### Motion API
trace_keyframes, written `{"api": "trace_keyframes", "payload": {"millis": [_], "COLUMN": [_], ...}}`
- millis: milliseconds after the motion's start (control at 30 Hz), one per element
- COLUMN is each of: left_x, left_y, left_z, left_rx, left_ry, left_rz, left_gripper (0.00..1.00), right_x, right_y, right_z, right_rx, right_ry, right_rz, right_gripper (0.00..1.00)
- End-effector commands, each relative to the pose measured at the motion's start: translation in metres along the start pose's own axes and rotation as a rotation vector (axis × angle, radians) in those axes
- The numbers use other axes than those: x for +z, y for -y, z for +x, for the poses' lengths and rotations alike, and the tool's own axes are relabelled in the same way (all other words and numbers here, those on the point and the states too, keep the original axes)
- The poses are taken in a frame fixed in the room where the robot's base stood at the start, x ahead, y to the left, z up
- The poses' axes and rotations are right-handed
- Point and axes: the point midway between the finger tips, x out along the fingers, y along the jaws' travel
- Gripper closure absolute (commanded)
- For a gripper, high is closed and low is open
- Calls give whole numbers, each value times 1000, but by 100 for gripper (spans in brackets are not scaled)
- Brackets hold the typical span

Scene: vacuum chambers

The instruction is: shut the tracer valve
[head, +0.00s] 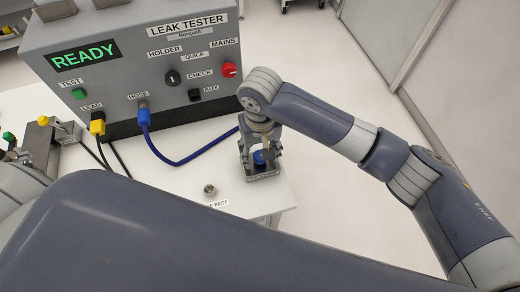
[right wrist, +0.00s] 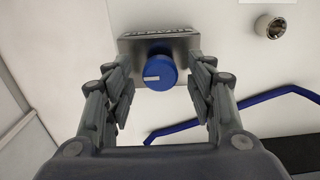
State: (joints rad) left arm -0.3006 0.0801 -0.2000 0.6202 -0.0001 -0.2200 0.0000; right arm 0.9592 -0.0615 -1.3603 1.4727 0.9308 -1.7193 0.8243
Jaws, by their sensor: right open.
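The tracer valve appears as a blue round knob (right wrist: 157,73) with a short white mark lying sideways in the right wrist view. It sits on a small metal block (right wrist: 182,45) whose lettering is upside down and hard to read. In the head view the knob (head: 260,157) shows partly under my right gripper (head: 261,148), on its metal block (head: 264,178). My right gripper is pointed down with its open fingers (right wrist: 158,85) on either side of the knob. I see gaps between fingers and knob, and cannot tell the exact height. My left gripper is not in view.
The grey leak tester (head: 140,50) stands behind, its screen reading READY. A blue hose (head: 175,162) runs from it across the white table (head: 225,180) towards the valve. A small metal fitting (head: 210,189) stands left of the valve. Yellow and green knobs are at the far left.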

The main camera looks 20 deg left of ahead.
Motion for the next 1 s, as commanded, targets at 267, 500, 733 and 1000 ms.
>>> {"api": "trace_keyframes", "payload": {"millis": [267, 500, 733, 1000], "left_x": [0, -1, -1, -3], "left_y": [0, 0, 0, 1], "left_z": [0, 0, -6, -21], "left_rx": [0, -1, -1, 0], "left_ry": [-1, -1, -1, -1], "left_rz": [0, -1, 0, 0], "left_gripper": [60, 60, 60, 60], "right_x": [0, 0, 0, 0], "right_y": [0, 0, 0, 0], "right_z": [0, 0, -2, -4], "right_rx": [0, 1, 1, 1], "right_ry": [0, 0, 1, 3], "right_rz": [0, -2, -50, -226], "right_gripper": [83, 94, 94, 94]}}
